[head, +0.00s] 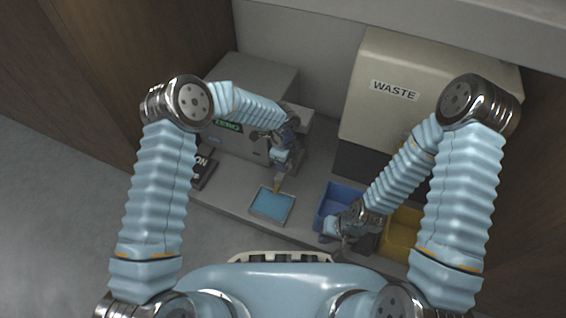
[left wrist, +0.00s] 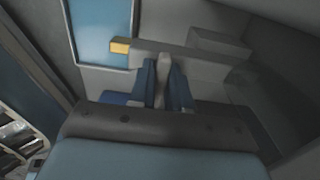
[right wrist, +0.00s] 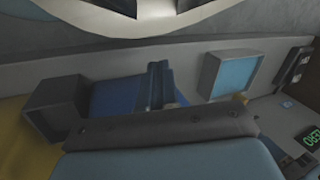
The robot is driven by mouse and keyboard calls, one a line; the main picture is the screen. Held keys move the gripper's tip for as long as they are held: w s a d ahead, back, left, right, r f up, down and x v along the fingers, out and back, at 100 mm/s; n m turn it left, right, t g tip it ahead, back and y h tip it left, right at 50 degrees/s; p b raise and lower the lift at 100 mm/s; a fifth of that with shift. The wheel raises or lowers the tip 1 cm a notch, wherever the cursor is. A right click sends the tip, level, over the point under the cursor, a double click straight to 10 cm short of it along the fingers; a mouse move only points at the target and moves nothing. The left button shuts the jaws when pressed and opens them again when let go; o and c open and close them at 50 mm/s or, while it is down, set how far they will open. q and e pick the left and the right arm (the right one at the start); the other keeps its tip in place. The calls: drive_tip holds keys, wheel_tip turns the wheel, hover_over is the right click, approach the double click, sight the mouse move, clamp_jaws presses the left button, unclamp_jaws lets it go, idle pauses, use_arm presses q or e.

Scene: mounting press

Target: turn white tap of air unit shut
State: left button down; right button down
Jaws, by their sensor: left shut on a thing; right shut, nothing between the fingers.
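A shallow blue-floored tray (head: 272,206) lies in front of the left gripper. The grey machine (head: 225,140) has a green display. A cream WASTE box (head: 375,120) stands at the back right. A blue bin (head: 338,196) and a yellow bin (head: 399,236) sit near my right arm.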

idle(0.4)
use_arm(q)
drive_tip(key=c, duration=1.1)
unclamp_jaws()
drive_tip(key=shift+r, duration=0.1)
wheel_tip(320, 180, up, 14)
drive_tip(key=p, duration=0.2)
drive_tip(key=shift+p, duration=0.3)
drive_tip(key=shift+s+f, duration=0.1)
drive_tip(key=shift+f, duration=0.1)
